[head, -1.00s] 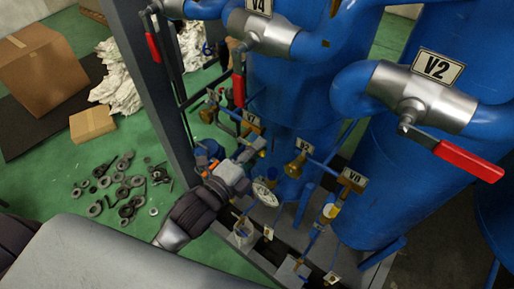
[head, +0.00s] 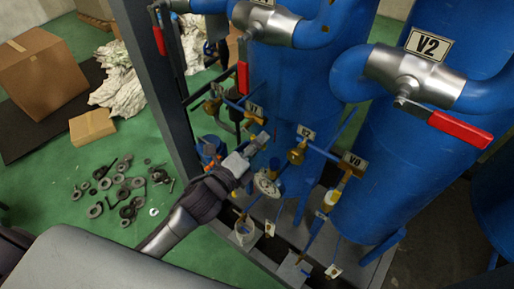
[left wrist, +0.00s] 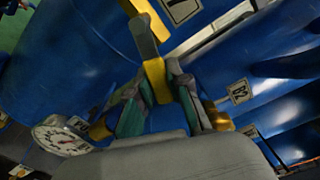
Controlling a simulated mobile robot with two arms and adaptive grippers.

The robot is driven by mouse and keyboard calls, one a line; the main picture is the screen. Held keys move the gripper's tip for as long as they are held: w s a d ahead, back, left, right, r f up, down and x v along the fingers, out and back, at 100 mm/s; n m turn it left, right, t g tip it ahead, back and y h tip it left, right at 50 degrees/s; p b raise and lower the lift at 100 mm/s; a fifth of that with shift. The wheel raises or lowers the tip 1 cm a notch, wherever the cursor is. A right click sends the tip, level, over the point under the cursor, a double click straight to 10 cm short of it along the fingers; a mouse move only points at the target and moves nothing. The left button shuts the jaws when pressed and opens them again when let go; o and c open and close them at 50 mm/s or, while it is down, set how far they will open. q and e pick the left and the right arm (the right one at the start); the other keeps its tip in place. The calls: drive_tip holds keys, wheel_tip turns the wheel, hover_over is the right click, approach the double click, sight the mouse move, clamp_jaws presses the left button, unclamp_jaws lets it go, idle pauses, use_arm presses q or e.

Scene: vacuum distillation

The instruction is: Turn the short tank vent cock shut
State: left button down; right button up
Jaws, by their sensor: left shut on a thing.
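My left gripper (head: 259,140) reaches in among the small brass cocks at the foot of the blue tanks. In the head view the gripper hides most of the handle, below a small tag (head: 254,109). Whether the handle lies along or across its pipe cannot be told. My right gripper is not in view.
A round dial gauge (head: 266,184) sits close to the left gripper. More brass cocks (head: 297,154) with tags stand to its right. A large V2 valve with a red lever (head: 460,130) is at upper right. A grey frame post (head: 155,85) stands left.

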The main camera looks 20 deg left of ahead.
use_arm(q)
drive_tip(key=shift+f+m, duration=0.35)
drive_tip(key=shift+m, duration=0.15)
drive_tip(key=shift+a+f+m, duration=0.15)
drive_tip(key=shift+a+m, duration=0.05)
drive_tip(key=shift+m, duration=0.3)
drive_tip(key=shift+w+a+f+m+b, duration=0.35)
drive_tip(key=shift+a+m, duration=0.35)
drive_tip(key=shift+m, duration=1.3)
drive_tip(key=shift+w+a+f+m+b, duration=0.2)
drive_tip(key=shift+a+f+m, duration=0.45)
drive_tip(key=shift+m, duration=1.35)
drive_tip(key=shift+w+a+f+m+b, duration=0.3)
drive_tip(key=shift+a+m, duration=0.5)
drive_tip(key=shift+m, duration=1.2)
drive_tip(key=c, duration=1.1)
unclamp_jaws()
